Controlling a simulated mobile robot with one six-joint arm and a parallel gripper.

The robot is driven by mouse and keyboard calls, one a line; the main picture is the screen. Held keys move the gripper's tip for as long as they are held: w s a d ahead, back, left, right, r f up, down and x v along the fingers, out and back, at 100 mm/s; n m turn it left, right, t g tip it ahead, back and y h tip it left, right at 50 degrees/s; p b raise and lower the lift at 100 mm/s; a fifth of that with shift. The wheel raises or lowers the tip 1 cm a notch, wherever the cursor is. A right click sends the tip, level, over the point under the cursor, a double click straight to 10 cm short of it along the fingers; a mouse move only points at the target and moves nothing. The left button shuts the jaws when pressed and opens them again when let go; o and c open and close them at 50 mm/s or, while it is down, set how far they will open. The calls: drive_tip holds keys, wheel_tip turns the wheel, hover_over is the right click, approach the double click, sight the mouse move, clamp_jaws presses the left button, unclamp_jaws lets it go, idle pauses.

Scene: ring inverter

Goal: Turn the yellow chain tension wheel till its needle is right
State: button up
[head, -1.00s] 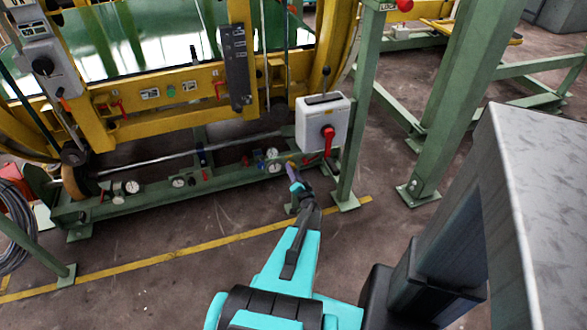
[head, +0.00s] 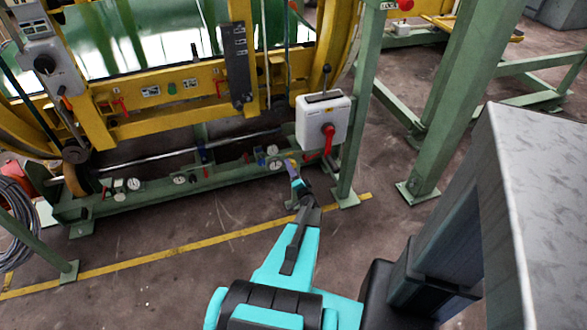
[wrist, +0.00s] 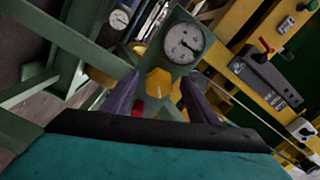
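The yellow tension wheel (wrist: 158,82) is a faceted knob below a round white gauge (wrist: 184,42) in the wrist view. A dark needle shows on the gauge, but its exact reading is too small to tell. My gripper (wrist: 157,95) has its two purple fingers apart, one on each side of the wheel. I cannot tell whether they touch it. In the head view my gripper (head: 291,168) reaches the right end of the low green beam, just below the gauge (head: 273,150) there. The wheel is small and partly hidden by the fingers in that view.
A white switch box (head: 310,112) with a red handle (head: 328,138) hangs just above my gripper. A green post (head: 359,110) stands close on its right. More gauges sit leftward along the green beam (head: 220,176). The floor in front is clear.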

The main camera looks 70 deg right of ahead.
drive_tip(key=shift+s, duration=0.15)
drive_tip(key=v, duration=1.3)
drive_tip(key=shift+s+a+b, duration=0.15)
drive_tip(key=shift+a+b, duration=0.15)
drive_tip(key=shift+b, duration=0.15)
